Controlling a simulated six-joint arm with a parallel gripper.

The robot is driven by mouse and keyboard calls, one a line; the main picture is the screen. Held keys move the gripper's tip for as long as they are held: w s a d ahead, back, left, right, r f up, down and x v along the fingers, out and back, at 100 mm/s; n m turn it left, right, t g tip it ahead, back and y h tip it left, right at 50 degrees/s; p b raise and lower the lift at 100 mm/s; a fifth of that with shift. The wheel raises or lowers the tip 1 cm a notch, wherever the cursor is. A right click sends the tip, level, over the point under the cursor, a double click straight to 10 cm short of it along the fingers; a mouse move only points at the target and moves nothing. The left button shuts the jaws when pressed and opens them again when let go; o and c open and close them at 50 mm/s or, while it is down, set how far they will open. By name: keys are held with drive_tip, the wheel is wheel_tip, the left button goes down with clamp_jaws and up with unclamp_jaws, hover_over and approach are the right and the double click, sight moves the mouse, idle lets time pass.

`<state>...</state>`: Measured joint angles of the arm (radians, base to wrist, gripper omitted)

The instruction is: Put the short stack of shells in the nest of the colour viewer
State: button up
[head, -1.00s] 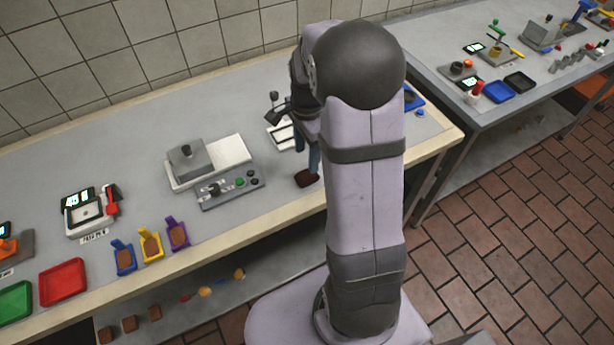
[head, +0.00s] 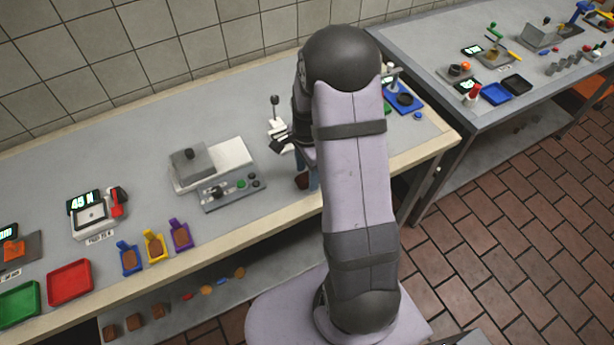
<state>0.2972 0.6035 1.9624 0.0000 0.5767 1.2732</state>
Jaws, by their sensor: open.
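My gripper (head: 307,174) hangs over the bench behind my upper arm link; only part of it shows. Its jaws are open, with blue-grey finger parts pointing down. A dark brown piece (head: 301,181), perhaps a stack of shells, sits at the bench beside the fingers and is partly covered by them. I cannot tell if they touch it. A small pale device with an upright dark stick (head: 275,122) stands just behind the gripper, partly covered. I cannot tell which device is the colour viewer or see its nest.
A grey press-like machine (head: 213,162) with a button panel stands left of the gripper. Blue (head: 129,258), yellow (head: 155,245) and purple (head: 180,234) holders carry brown pieces. Red (head: 70,282) and green (head: 18,302) trays lie far left. A blue device (head: 405,99) stands right of my arm.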

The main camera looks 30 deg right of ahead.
sight(307, 176)
drive_tip(key=shift+f, duration=0.4)
drive_tip(key=c, duration=1.2)
drive_tip(key=shift+r, duration=0.1)
wheel_tip(307, 176, up, 10)
drive_tip(key=b, duration=0.2)
drive_tip(key=shift+w, duration=0.15)
